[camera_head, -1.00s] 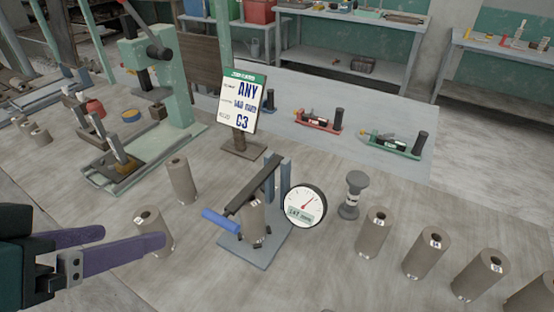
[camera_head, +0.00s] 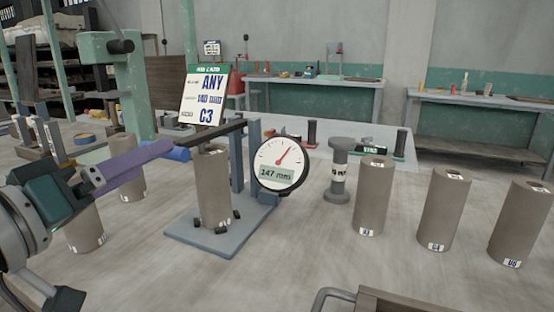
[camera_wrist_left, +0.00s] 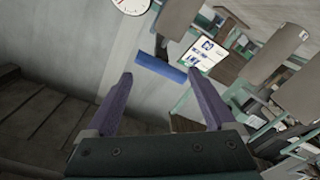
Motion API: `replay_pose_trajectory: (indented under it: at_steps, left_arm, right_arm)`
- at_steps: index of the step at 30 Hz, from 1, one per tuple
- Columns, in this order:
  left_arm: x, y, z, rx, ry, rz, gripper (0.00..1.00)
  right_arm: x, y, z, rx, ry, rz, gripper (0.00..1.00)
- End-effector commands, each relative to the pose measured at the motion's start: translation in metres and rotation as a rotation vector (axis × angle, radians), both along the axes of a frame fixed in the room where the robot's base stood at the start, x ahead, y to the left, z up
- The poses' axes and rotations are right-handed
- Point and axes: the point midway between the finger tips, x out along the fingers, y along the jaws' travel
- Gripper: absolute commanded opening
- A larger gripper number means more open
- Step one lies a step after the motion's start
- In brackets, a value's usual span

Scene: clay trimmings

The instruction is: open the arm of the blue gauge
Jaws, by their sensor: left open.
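The blue gauge stands on a blue-grey base plate (camera_head: 190,240), with a blue post (camera_head: 237,165) and a round dial (camera_head: 281,163) reading 147 mm. Its dark arm (camera_head: 215,132) lies across the top of a grey clay cylinder (camera_head: 214,185) standing on the plate. The arm's blue handle (camera_head: 180,154) sticks out at the left, partly hidden behind my fingers. My left gripper (camera_head: 165,150) is open with its tips near the handle. In the left wrist view the handle (camera_wrist_left: 160,68) appears between the fingertips, and I cannot tell whether they touch. My right gripper is out of view.
Grey cylinders (camera_head: 372,197) stand to the right and others (camera_head: 84,228) behind my left arm. A spool-shaped block (camera_head: 338,170) stands right of the dial. A sign (camera_head: 205,95) and a green press (camera_head: 130,85) are behind. A wooden-edged object (camera_head: 400,300) is at the front.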

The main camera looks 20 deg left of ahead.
Motion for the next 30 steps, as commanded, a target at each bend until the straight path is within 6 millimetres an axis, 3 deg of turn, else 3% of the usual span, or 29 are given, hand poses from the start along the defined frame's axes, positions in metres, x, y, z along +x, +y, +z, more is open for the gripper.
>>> replay_pose_trajectory:
  at_steps: [15,21,30]
  left_arm:
    - [0.079,-0.004,0.0,0.0,0.002,-0.001,0.89]
    - [0.093,-0.005,0.0,0.001,0.004,-0.001,0.89]
    - [0.094,-0.005,0.001,0.001,0.004,-0.001,0.88]
  right_arm:
    - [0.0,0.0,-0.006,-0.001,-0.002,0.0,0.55]
    - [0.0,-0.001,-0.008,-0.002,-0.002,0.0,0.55]
    - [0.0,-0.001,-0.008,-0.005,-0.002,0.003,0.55]
